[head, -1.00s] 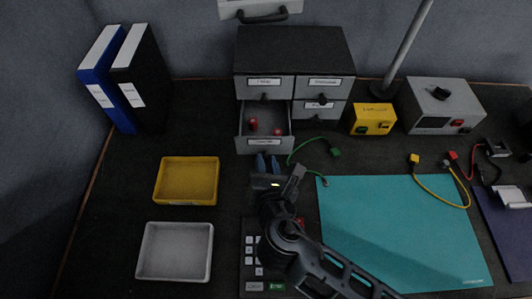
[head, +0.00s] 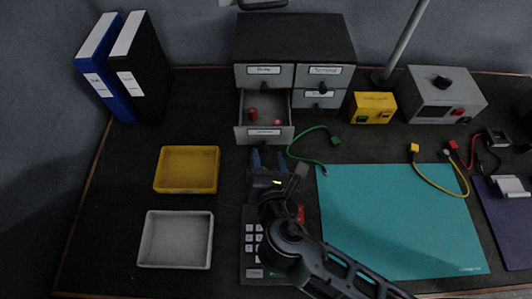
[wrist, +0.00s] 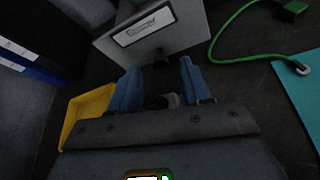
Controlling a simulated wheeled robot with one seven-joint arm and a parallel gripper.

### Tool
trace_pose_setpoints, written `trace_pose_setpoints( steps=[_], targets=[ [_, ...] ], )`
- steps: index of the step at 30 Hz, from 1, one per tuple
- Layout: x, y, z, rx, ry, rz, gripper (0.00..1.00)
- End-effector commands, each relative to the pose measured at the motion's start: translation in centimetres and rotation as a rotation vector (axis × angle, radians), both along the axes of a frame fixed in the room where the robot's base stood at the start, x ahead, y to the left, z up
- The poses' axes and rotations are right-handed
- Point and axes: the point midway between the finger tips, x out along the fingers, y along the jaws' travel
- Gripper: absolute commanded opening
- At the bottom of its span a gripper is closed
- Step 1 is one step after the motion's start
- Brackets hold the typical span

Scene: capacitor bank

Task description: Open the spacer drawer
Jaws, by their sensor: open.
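The lower left drawer (head: 263,134) of the small grey cabinet (head: 294,38) stands pulled out, with two red pieces inside. Its label is too blurred in the head view to read surely. In the wrist view, the labelled drawer front (wrist: 150,36) is close ahead, with a dark knob (wrist: 160,64) at its lower edge. My gripper (head: 268,158) is open just in front of this drawer. Its blue fingers (wrist: 159,74) stand apart, on either side of the knob's line in the wrist view, with nothing held between them. The other three drawers look shut.
A yellow tray (head: 187,147) and a white tray (head: 146,239) lie at the left. A keypad (head: 254,272) is under my arm. A green cable (head: 302,136) lies right of the drawer, near a teal mat (head: 400,220). A yellow box (head: 372,100) stands right of the cabinet.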

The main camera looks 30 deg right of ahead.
Motion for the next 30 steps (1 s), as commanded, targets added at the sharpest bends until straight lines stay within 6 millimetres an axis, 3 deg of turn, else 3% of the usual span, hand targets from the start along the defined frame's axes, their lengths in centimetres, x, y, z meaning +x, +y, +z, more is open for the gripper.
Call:
trace_pose_setpoints(
  steps=[6,12,30],
  targets=[
    [-3.1,1.5,1.2,0.002,0.001,0.001,0.48],
    [-4.6,2.3,1.9,0.001,0.0,0.0,0.48],
    [-4.8,2.4,2.1,0.001,0.0,-0.001,0.48]
  ],
)
